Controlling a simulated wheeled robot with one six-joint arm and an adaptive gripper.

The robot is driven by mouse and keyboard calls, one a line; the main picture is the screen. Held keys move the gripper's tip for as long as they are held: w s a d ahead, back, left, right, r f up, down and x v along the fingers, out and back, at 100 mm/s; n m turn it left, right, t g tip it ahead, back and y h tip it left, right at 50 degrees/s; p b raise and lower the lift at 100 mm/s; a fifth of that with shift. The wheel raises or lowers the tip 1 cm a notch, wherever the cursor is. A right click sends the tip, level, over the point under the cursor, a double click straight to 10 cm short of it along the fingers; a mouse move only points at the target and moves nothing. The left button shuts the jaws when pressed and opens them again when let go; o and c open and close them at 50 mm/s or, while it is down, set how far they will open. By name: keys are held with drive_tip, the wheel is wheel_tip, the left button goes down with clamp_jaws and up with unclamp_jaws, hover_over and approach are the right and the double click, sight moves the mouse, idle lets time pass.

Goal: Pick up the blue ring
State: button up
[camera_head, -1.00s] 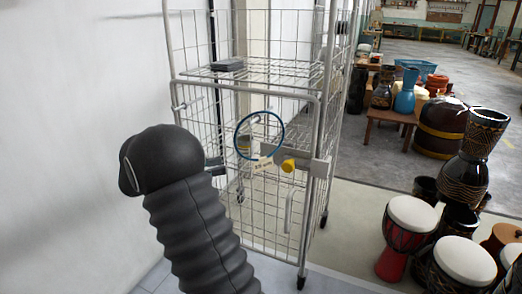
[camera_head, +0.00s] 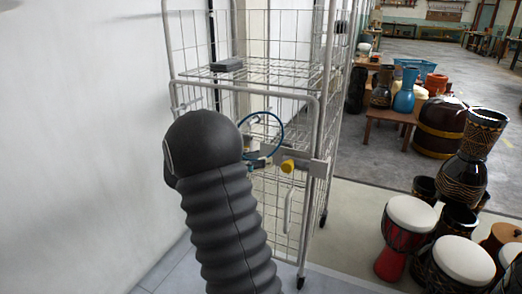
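The thin blue ring (camera_head: 282,125) stands upright at the front of the wire cage trolley, above the grey latch plate with a yellow knob. Its lower left part is covered by my arm. My black ribbed arm rises from the bottom centre, and its rounded end hides most of my gripper (camera_head: 257,162). Only a small dark tip shows to the right of the arm, by the ring's lower edge. I cannot tell whether it touches the ring or whether its fingers are open or shut.
The wire cage trolley (camera_head: 318,120) stands ahead, with a dark grey box (camera_head: 227,64) on its shelf. A white wall (camera_head: 80,140) is close on the left. Several goblet drums (camera_head: 411,214) crowd the lower right. Open floor lies between the trolley and the drums.

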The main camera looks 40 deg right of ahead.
drive_tip(key=shift+x, duration=0.8)
clamp_jaws()
drive_tip(key=shift+a+r, duration=0.2)
drive_tip(key=shift+r, duration=0.15)
wheel_tip(320, 180, up, 7)
drive_tip(key=shift+f, duration=0.2)
drive_tip(key=s+a, duration=0.3)
drive_tip(key=a, duration=0.6)
drive_tip(key=s+a, duration=0.4)
drive_tip(key=a, duration=0.5)
drive_tip(key=shift+s+f+b, duration=0.2)
drive_tip(key=shift+s+b, duration=0.1)
drive_tip(key=shift+b, duration=0.05)
